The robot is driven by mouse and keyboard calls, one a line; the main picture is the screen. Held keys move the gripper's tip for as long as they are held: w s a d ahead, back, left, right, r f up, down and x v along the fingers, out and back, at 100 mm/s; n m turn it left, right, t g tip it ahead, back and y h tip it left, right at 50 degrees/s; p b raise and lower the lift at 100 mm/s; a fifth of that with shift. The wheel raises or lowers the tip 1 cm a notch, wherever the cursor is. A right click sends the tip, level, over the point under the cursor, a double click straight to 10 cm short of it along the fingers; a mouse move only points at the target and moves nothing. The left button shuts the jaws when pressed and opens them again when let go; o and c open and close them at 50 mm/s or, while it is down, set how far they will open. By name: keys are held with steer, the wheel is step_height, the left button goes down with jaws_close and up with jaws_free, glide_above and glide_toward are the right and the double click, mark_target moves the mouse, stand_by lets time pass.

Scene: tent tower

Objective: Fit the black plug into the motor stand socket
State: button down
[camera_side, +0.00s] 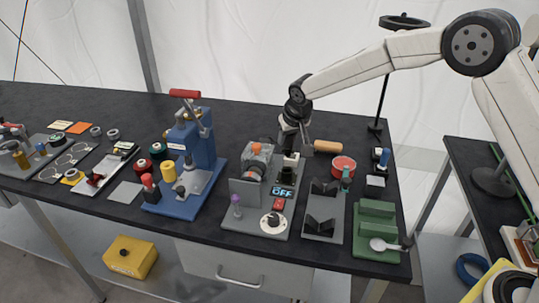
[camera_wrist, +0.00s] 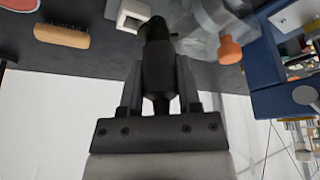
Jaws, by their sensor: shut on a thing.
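The black plug (camera_wrist: 157,42) is held between the two fingers of my gripper (camera_wrist: 158,78), its tip pointing away from the palm. In the side view my gripper (camera_side: 291,143) points down just above the back of the motor stand (camera_side: 246,213); the plug is too small to make out there. A white block with a dark opening, which looks like the socket (camera_side: 291,159), stands on the stand beside the motor. It shows in the wrist view (camera_wrist: 131,13) just left of the plug's tip, apart in the picture. The gap in depth cannot be told.
The stand's orange knob (camera_wrist: 230,50) and grey motor are close to the right of the plug in the wrist view. A wooden brush (camera_wrist: 62,36) lies left. A blue press (camera_side: 190,150), a grey V-block fixture (camera_side: 323,215) and a red-topped tin (camera_side: 343,163) stand nearby.

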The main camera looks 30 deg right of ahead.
mark_target(290, 151)
steer(key=shift+f, duration=2)
steer(key=shift+f, duration=1.4)
stand_by(0.6)
steer(key=shift+c, duration=1.1)
jaws_free()
steer(key=shift+r, duration=0.15)
steer(key=shift+v, duration=3.75)
steer(key=shift+s, duration=0.2)
steer(key=s+d+n+g, duration=0.1)
steer(key=s+d, duration=0.2)
steer(key=s, duration=1)
steer(key=s+d+f, duration=0.1)
steer(key=s+d, duration=0.2)
steer(key=s, duration=1.1)
steer(key=shift+s+d+n+g+y, duration=0.25)
steer(key=shift+s+n+g+y, duration=0.05)
steer(key=shift+n+g, duration=0.1)
